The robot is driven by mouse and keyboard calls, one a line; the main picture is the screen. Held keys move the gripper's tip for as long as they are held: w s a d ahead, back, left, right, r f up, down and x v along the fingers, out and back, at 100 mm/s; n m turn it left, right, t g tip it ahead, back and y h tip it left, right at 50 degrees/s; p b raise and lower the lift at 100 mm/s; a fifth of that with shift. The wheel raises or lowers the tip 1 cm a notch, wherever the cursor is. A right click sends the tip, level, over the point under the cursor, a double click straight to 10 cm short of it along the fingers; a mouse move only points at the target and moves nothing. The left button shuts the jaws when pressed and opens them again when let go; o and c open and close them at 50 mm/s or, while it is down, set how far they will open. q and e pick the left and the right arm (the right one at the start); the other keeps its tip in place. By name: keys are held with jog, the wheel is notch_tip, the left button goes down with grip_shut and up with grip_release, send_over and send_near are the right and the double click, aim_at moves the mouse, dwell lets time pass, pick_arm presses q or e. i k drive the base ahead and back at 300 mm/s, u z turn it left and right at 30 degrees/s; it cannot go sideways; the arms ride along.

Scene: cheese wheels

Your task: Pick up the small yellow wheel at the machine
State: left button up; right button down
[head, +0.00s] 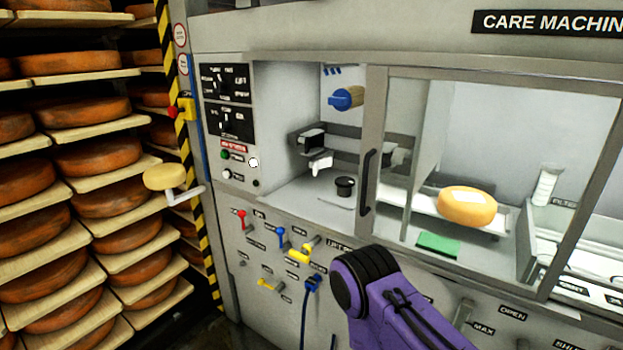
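A small pale yellow wheel (165,177) sits on a grey bracket (184,196) at the machine's left corner, in front of the cheese shelves. A larger orange-yellow wheel (467,208) with a pale label on top is inside the care machine (330,60), behind a framed clear panel. A purple arm link of mine with a black joint shows at the bottom centre, in front of the machine. Neither of my grippers is in view. Nothing hides the small pale wheel.
Shelves with several orange-brown wheels (90,110) fill the left side. A yellow-black striped post (205,240) stands between shelves and machine. Coloured levers (300,254) and a blue hose (305,300) stick out of the machine's front. A vertical door handle (367,180) is at the middle.

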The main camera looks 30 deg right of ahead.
aim_at(165, 177)
jog(key=z, duration=0.05)
jog(key=k, duration=0.35)
jog(key=u, duration=1.2)
jog(key=i, duration=1.25)
jog(key=z, duration=1.2)
jog(key=i, duration=0.8)
jog(key=z, duration=1.05)
jog(key=i, duration=0.2)
jog(key=z, duration=0.25)
